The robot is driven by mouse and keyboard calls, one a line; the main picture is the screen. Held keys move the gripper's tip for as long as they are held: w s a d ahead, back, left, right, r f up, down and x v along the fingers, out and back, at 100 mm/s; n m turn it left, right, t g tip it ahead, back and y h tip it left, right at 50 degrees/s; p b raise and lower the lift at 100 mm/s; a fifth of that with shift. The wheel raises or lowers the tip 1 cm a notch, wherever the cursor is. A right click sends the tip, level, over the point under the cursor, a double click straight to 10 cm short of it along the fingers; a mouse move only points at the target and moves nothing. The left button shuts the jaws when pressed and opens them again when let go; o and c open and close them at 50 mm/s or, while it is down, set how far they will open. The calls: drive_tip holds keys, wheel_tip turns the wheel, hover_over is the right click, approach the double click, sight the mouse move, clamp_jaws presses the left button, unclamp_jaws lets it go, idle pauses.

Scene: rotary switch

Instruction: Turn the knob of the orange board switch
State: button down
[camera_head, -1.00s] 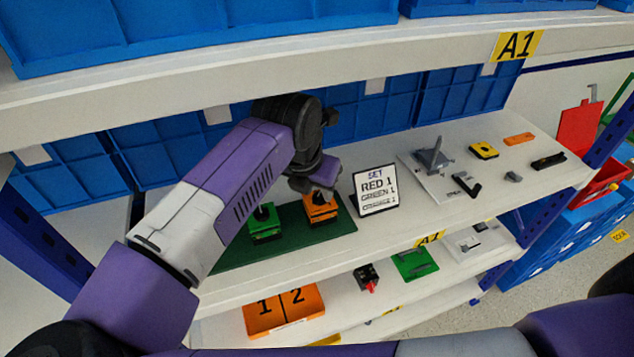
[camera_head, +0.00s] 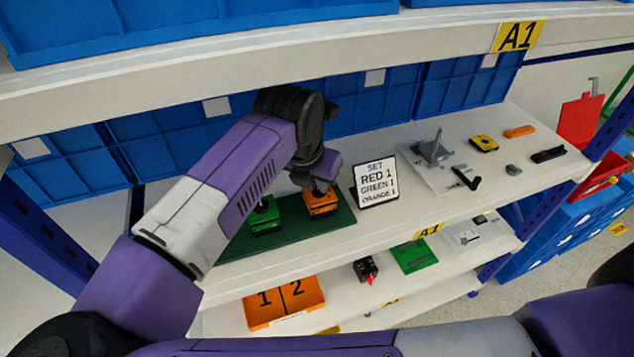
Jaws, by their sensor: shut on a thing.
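The orange board switch (camera_head: 321,204) stands on a dark green mat (camera_head: 290,231) on the middle shelf. My gripper (camera_head: 320,187) points down onto the top of the orange switch and is shut on its knob. The fingers and my wrist hide the knob, so its turn angle cannot be seen. A green switch (camera_head: 264,217) with a black knob stands to the left on the same mat, partly behind my arm.
A sign (camera_head: 375,184) reading "SET RED 1, GREEN 1, ORANGE 1" stands just right of the mat. Blue bins (camera_head: 390,100) line the back. The upper shelf edge (camera_head: 200,72) runs above my arm. Small parts, including a yellow one (camera_head: 484,143), lie farther right.

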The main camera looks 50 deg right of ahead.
drive_tip(key=shift+s+f+n+t+b, duration=0.15)
drive_tip(key=shift+f+n+t+b, duration=0.3)
drive_tip(key=shift+n+b, duration=1.4)
drive_tip(key=n+t+b, duration=0.1)
drive_tip(key=b, duration=0.5)
drive_tip(key=shift+s+d+y+b, duration=0.1)
drive_tip(key=shift+d+y+b, duration=0.05)
drive_tip(key=shift+y+b, duration=0.15)
drive_tip(key=n+b, duration=0.1)
drive_tip(key=b, duration=0.1)
drive_tip(key=n+b, duration=0.1)
drive_tip(key=b, duration=0.2)
drive_tip(key=shift+s+d+r+n+t+y, duration=0.15)
drive_tip(key=shift+n+t+y, duration=0.1)
drive_tip(key=shift+y, duration=0.15)
drive_tip(key=shift+r+n+y+b, duration=0.25)
drive_tip(key=shift+n+b, duration=0.45)
drive_tip(key=shift+b, duration=0.45)
drive_tip(key=c, duration=1.5)
unclamp_jaws()
drive_tip(key=shift+r, duration=0.15)
